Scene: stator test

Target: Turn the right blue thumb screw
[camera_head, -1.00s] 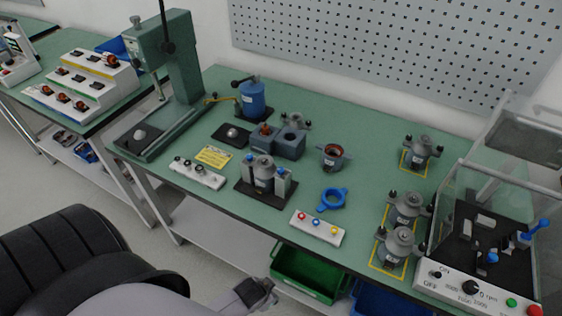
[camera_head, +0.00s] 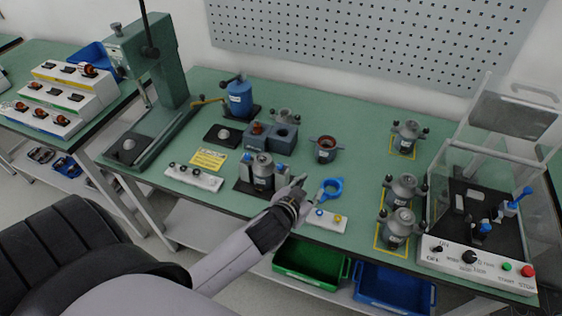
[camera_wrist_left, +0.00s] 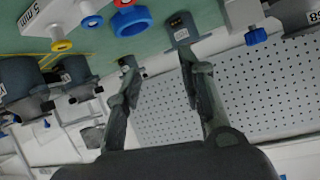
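The right blue thumb screw (camera_head: 280,168) sits on a grey block at the right side of the stator fixture (camera_head: 243,187). In the left wrist view a blue thumb screw (camera_wrist_left: 256,37) shows at upper right, on a pale grey block. The left blue thumb screw (camera_head: 247,158) is at the fixture's other side. My left gripper (camera_head: 299,183) is just right of and in front of the fixture, above the table. In the left wrist view its two fingers (camera_wrist_left: 155,54) are spread with nothing held between them. The screw is outside the fingers. My right gripper is not in view.
A blue ring (camera_head: 331,182) lies right of my left gripper. A white strip with coloured pieces (camera_head: 334,224) is partly behind my wrist. A white strip with knobs (camera_head: 193,177) lies left. Several motors and a clear-covered test station (camera_head: 480,269) stand at right.

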